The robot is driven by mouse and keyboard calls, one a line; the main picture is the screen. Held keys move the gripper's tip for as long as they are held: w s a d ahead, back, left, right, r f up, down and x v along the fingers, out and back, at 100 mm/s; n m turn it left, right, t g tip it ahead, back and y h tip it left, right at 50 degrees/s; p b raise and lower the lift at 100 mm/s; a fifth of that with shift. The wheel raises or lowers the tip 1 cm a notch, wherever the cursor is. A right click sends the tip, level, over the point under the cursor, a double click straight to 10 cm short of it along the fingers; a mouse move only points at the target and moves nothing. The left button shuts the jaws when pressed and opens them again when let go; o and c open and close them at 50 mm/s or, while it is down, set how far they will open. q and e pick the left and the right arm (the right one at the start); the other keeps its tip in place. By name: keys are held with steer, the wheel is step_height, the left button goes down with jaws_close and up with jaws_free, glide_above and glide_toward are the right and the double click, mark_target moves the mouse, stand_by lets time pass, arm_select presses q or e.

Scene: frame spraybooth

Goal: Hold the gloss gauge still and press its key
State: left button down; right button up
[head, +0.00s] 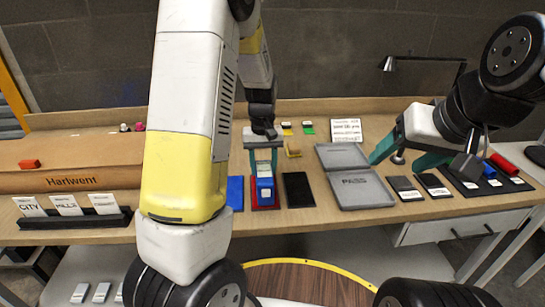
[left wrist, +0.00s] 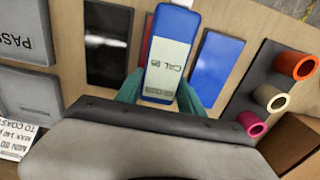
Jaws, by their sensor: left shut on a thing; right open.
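The gloss gauge (head: 265,191) is a blue block with a pale face, sitting over a red mat (head: 254,203) on the workbench. In the left wrist view the gauge (left wrist: 168,50) shows a label that seems to read "CAL 85"; I cannot make out its key for sure. My left gripper (head: 263,170) is shut on the gauge from above, its teal fingers on both sides; they also show in the left wrist view (left wrist: 160,97). My right gripper (head: 408,160) is open and empty, apart from the gauge, right of the grey tray.
A blue panel (head: 235,193) and a black panel (head: 298,189) flank the gauge. The grey case marked PASS (head: 360,189) lies open between it and my right gripper. Dark plates (head: 404,188) lie farther right. A card rack (head: 75,219) stands at left.

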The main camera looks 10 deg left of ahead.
arm_select(q)
steer(key=shift+w+a+f, duration=0.2)
steer(key=shift+w, duration=0.45)
steer(key=shift+w+a+f, duration=0.15)
steer(key=shift+w+f, duration=0.05)
steer(key=shift+w, duration=0.45)
steer(key=shift+w, duration=0.15)
steer(key=shift+f, duration=0.25)
steer(key=shift+f, duration=0.15)
stand_by(1.2)
steer(key=shift+s, duration=0.2)
arm_select(e)
jaws_close()
stand_by(1.3)
